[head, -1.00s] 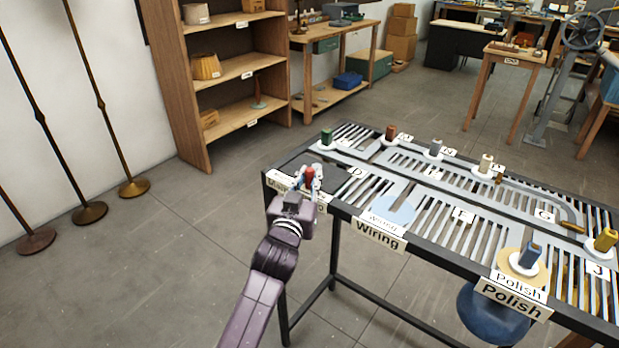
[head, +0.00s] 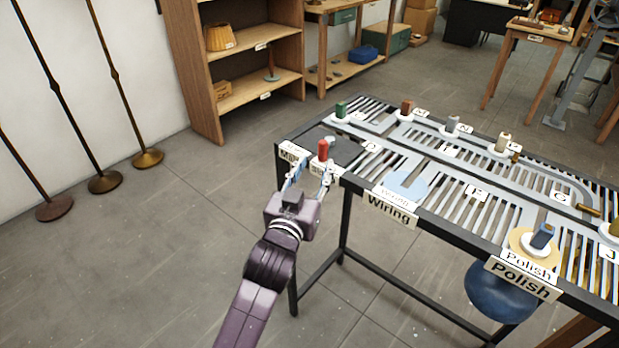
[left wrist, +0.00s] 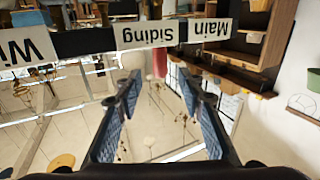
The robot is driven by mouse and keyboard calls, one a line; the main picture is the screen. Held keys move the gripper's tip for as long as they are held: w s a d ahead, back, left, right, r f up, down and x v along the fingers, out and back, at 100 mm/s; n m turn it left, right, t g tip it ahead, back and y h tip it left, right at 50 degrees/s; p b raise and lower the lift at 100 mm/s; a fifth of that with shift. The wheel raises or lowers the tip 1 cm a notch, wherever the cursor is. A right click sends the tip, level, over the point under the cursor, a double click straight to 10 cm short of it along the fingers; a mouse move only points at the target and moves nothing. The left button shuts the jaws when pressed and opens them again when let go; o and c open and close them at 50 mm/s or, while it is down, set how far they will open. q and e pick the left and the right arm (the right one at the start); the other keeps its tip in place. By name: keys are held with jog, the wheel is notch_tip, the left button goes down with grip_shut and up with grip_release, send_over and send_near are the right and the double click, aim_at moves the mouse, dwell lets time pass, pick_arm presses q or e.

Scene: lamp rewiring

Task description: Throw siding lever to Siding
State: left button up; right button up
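A red upright piece (head: 323,150) stands at the near left corner of the slatted table, by the Main and Siding labels; it may be the siding lever, but I cannot tell its setting. In the left wrist view a reddish shape (left wrist: 160,62) shows beyond the fingertips, below the upside-down Siding label (left wrist: 150,33) and Main label (left wrist: 209,29). My left gripper (head: 311,172) is open and empty in front of this table corner, its fingers apart in the left wrist view (left wrist: 160,88). My right gripper is out of view.
The slatted table (head: 415,242) carries several coloured blocks on white bases, including a green one (head: 341,110) and a blue one (head: 543,235). A blue stool (head: 500,292) stands beneath. Floor lamps (head: 105,181) stand left; the floor between is clear.

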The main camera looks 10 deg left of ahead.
pick_arm(q)
jog(key=shift+s+a, duration=0.15)
jog(key=shift+s, duration=1.8)
